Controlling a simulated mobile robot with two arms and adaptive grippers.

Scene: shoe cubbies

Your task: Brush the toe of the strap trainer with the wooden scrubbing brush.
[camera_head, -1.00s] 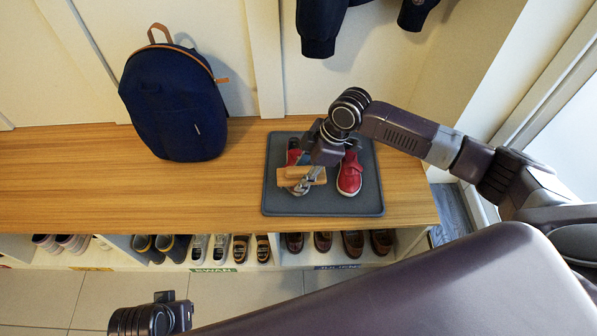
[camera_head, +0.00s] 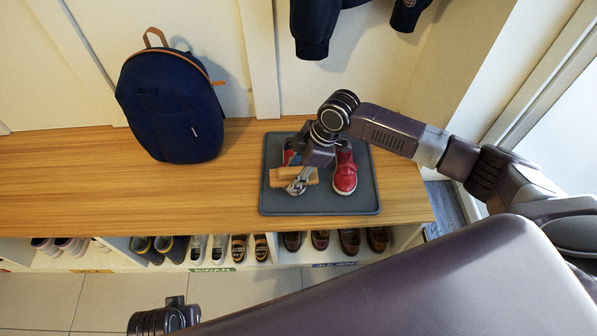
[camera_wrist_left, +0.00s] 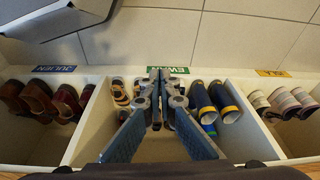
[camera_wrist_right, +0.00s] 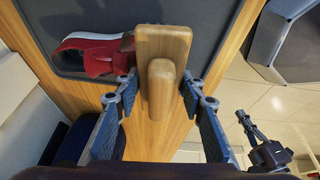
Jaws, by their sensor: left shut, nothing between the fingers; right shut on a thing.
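Two red trainers stand on the dark grey tray (camera_head: 370,198) on the bench. The right-hand one (camera_head: 344,176) shows clearly, with a strap and a white sole; the other (camera_head: 289,156) is partly hidden by my right arm. My right gripper (camera_head: 299,181) is shut on the wooden scrubbing brush (camera_head: 280,178), near the front of the partly hidden trainer. In the right wrist view the brush (camera_wrist_right: 163,42) sits between the fingers, and a red trainer (camera_wrist_right: 90,52) is just left of it. I cannot tell whether they touch. My left gripper (camera_wrist_left: 158,76) is shut and empty, in front of the cubbies.
A navy backpack (camera_head: 170,108) stands on the wooden bench (camera_head: 60,180), left of the tray. Cubbies below hold several pairs of shoes. A dark jacket (camera_head: 313,30) hangs above the tray. The bench between backpack and tray is clear.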

